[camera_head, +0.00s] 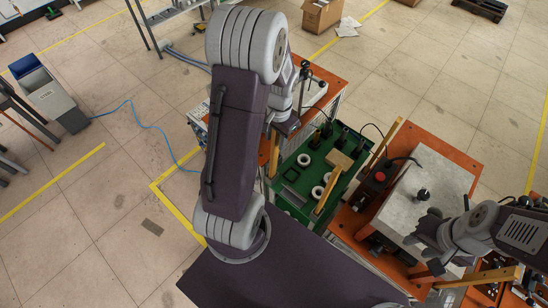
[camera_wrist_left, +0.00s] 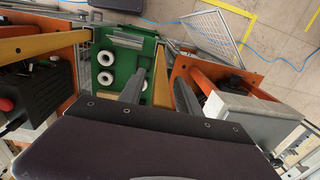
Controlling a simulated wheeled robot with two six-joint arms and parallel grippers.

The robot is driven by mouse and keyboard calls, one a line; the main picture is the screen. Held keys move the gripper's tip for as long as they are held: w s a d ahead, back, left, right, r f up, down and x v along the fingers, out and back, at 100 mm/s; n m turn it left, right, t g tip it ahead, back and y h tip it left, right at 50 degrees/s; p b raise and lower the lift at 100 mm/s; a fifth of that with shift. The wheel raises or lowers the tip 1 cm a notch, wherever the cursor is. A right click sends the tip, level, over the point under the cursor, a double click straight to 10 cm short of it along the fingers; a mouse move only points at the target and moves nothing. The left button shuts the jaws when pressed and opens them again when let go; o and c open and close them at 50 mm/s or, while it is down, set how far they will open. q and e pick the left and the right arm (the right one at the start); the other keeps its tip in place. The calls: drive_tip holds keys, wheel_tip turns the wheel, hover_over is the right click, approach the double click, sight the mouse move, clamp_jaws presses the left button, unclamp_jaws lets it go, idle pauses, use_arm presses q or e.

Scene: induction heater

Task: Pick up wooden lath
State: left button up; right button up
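One wooden lath (camera_head: 273,153) stands at the left edge of the green tray, beside my left arm. It shows in the left wrist view (camera_wrist_left: 160,80) as a pale strip between two dark fingers. My left gripper (camera_wrist_left: 160,93) looks open, with a finger on each side of this lath; contact cannot be made out. In the head view my left arm largely hides this gripper. A second lath (camera_head: 328,190) is at the tray's near side, and another (camera_head: 385,143) is at its right. My right gripper, near the grey machine, is too unclear to read.
The green tray (camera_head: 292,200) holds white rings and black parts. A black box with a red button (camera_head: 380,177) and a grey block (camera_head: 440,180) stand on the orange table (camera_head: 455,150) at right. Another lath (camera_head: 478,279) is at lower right. Open floor lies left.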

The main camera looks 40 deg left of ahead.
use_arm(q)
drive_tip(key=shift+s+r, duration=0.1)
drive_tip(key=shift+s, duration=0.05)
clamp_jaws()
drive_tip(key=shift+d, duration=0.1)
idle(1.0)
